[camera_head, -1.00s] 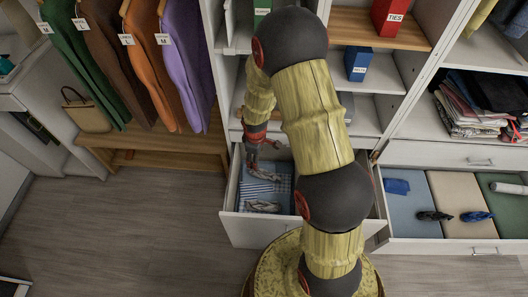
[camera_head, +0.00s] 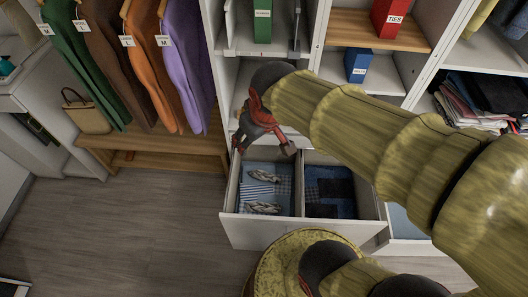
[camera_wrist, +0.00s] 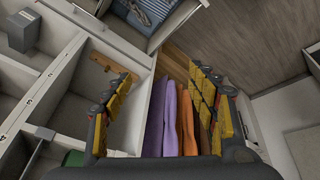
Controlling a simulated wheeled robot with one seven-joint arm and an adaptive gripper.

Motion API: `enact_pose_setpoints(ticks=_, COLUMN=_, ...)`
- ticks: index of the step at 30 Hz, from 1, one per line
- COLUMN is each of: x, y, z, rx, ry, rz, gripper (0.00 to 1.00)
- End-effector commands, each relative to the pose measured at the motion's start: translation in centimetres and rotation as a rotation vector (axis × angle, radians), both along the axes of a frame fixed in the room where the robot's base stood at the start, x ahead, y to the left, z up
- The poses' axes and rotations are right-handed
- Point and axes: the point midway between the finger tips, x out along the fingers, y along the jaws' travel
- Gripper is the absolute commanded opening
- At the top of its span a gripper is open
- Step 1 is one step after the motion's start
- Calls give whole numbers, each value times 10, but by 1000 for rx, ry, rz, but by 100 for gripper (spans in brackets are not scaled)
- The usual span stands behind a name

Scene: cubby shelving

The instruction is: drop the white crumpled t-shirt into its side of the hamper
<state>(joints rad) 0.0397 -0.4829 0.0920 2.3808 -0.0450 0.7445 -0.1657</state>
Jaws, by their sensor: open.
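The hamper (camera_head: 262,232) is a pulled-out white drawer split by a divider. Its left compartment holds light blue and striped cloth (camera_head: 258,192) with crumpled whitish, grey-marked pieces (camera_head: 264,178) on top. I cannot tell surely which piece is the white t-shirt. Its right compartment holds dark and blue cloth (camera_head: 325,190). My gripper (camera_head: 264,148) is open and empty, above the drawer's back edge and apart from the clothes. In the wrist view my gripper's fingers (camera_wrist: 162,72) are spread wide with nothing between them, and part of the drawer's cloth (camera_wrist: 150,10) shows at the top.
Shelves with a green box (camera_head: 263,22), a red ties box (camera_head: 388,17) and a blue box (camera_head: 358,66) stand behind. Hanging garments (camera_head: 185,65) and a wooden bench (camera_head: 165,145) are at left. A tan bag (camera_head: 86,110) sits beside them. The floor at left is clear.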

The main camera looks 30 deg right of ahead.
Motion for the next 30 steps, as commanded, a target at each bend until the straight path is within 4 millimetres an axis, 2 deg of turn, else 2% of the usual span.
enact_pose_setpoints(ticks=1, x=-13, y=4, z=11, rx=15, ry=-22, rz=-19, gripper=58)
enact_pose_setpoints(ticks=6, x=-53, y=15, z=32, rx=68, ry=-64, rz=-80, gripper=58)
enact_pose_setpoints(ticks=12, x=-80, y=21, z=41, rx=105, ry=-86, rz=-119, gripper=58)
enact_pose_setpoints(ticks=30, x=-83, y=22, z=42, rx=112, ry=-89, rz=-127, gripper=58)
